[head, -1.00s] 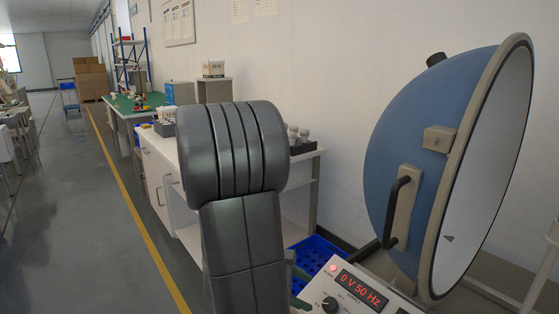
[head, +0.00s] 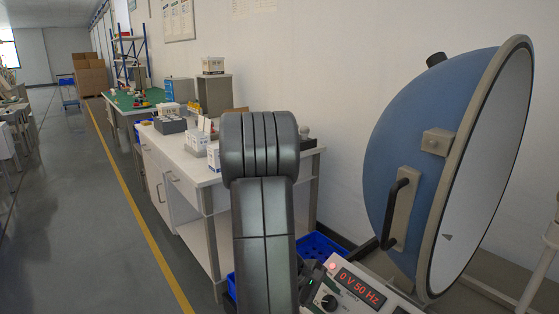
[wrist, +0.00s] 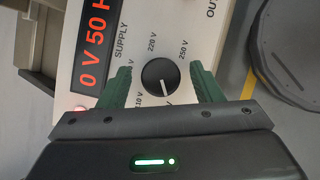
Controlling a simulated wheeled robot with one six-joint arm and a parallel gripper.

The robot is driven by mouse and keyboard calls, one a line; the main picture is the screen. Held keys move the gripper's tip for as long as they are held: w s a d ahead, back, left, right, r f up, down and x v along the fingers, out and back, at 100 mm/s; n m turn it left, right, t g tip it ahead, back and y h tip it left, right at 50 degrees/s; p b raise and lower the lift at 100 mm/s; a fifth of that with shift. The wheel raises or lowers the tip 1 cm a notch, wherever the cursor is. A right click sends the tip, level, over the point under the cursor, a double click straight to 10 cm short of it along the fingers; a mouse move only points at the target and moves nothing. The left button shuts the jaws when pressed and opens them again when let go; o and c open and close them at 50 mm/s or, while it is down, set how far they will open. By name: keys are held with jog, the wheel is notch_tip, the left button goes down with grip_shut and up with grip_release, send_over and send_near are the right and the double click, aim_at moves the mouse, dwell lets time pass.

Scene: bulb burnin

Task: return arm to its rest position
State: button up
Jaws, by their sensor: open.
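My gripper (wrist: 158,88) shows in the wrist view with its two green fingers apart and nothing between them but the view of a black dial (wrist: 160,76) below or beyond. The dial is on the white power supply panel (wrist: 190,35); its pointer is near the bottom of the scale as pictured. The red display (head: 361,287) reads 0 V 50 Hz in the head view. My arm rises in the middle of the head view and hides part of the bench. Whether the fingers touch the dial cannot be told.
A blue sphere with an open white face (head: 400,150) stands at the right, close to the supply. A white bench (head: 180,155) with small boxes is behind my arm. A blue crate (head: 322,246) sits low beside it. The grey floor aisle (head: 70,210) at the left is clear.

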jog(key=m+p, duration=0.1)
jog(key=m, duration=0.1)
jog(key=m+g+y+p, duration=0.1)
jog(key=m+y+p, duration=0.1)
jog(key=m+p, duration=0.1)
jog(key=shift+d+r+m, duration=0.15)
jog(key=shift+r+m, duration=0.15)
jog(key=m+y+p, duration=0.1)
jog(key=m+p, duration=0.1)
jog(key=shift+m+g, duration=0.3)
jog(key=shift+m, duration=0.1)
jog(key=shift+f+m+y+p, duration=0.2)
jog(key=shift+m+y+p, duration=0.45)
jog(key=shift+m, duration=0.25)
